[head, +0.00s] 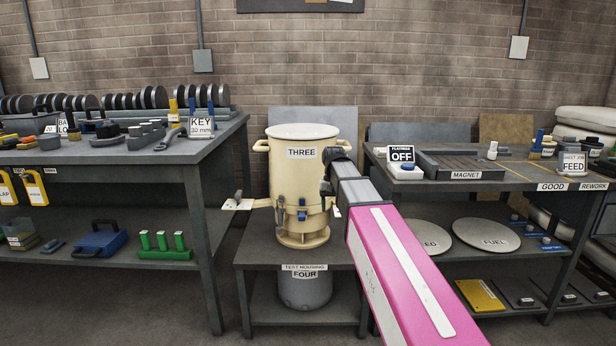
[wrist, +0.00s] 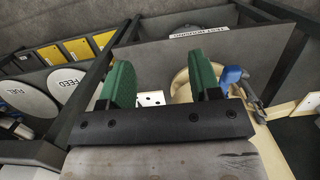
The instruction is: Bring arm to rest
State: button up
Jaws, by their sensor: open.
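My gripper (wrist: 161,82) shows in the wrist view with its two green finger pads spread apart and nothing held between them. A small white plate with dark holes (wrist: 150,99) shows beyond the gap; I cannot tell the distance. In the head view my pink and grey arm reaches forward to the right side of the cream housing labelled THREE (head: 303,180). My gripper is hard to make out there against the housing, and I cannot tell whether it touches. The housing stands upright on a low dark stand (head: 258,250). A blue clamp handle (wrist: 232,75) shows beside the fingers in the wrist view.
The left bench (head: 150,155) holds rings, tools and a KEY sign. The right bench (head: 480,183) holds a magnet tray (head: 455,162), an OFF sign (head: 402,155) and small jars.

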jog(key=s+d+f, duration=0.3)
jog(key=s+f, duration=0.3)
jog(key=f, duration=0.3)
jog(key=s+d+f+t, duration=0.1)
jog(key=s+d+f, duration=0.2)
jog(key=s+f, duration=0.3)
jog(key=s+d+f, duration=0.3)
jog(key=s+f, duration=0.3)
jog(key=f, duration=0.6)
jog(key=shift+d+t, duration=0.4)
